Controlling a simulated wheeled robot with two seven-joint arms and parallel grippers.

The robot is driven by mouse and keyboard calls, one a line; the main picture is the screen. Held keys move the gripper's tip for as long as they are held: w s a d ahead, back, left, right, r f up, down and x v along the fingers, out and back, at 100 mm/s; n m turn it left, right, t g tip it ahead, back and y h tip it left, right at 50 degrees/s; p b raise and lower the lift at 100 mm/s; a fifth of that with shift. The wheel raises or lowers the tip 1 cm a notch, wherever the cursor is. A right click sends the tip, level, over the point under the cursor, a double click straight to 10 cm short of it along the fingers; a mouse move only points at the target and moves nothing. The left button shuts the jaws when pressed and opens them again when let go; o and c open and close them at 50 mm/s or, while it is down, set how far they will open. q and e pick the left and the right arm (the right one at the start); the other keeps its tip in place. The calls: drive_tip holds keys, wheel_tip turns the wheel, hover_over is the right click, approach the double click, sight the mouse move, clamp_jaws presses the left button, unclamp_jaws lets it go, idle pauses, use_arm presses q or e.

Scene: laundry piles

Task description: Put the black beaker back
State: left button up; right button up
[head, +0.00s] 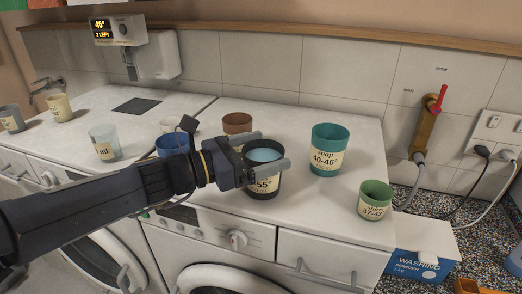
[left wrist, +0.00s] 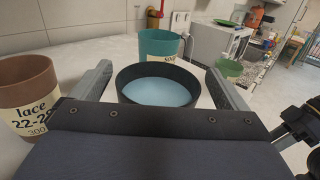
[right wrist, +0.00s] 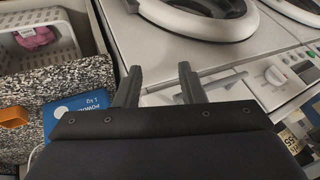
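The black beaker (head: 262,187) stands upright on the white worktop, holding light blue liquid and bearing a label reading 55°. It also shows in the left wrist view (left wrist: 127,78), straight ahead between the fingers. My left gripper (head: 275,149) is open, with one finger on the near side of the beaker and the other on the far side. In the left wrist view small gaps show between the fingers and the beaker. My right gripper (right wrist: 160,68) is open and empty, in front of the washing machines. It is not in the head view.
A brown beaker (head: 237,123), a teal beaker (head: 328,150) and a green beaker (head: 375,200) stand around the black one. A blue beaker (head: 171,144) is partly behind my left arm. A red-handled tap (head: 430,120) stands right.

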use_arm(q)
drive_tip(key=shift+r, duration=0.2)
drive_tip(key=b+v, duration=0.2)
drive_tip(key=v, duration=1)
drive_tip(key=s+a+f+m+g+y, duration=0.1)
drive_tip(key=s+a+f+m+y, duration=0.3)
drive_tip(key=s+f+m, duration=0.5)
drive_tip(key=s+a+f+m+g+y, duration=0.1)
drive_tip(key=s+a+f+m+y, duration=0.4)
drive_tip(key=f+m, duration=0.8)
drive_tip(key=s+y, duration=0.3)
drive_tip(key=s, duration=0.1)
drive_tip(key=shift+s+a+g, duration=0.25)
drive_tip(key=shift+a+g, duration=0.05)
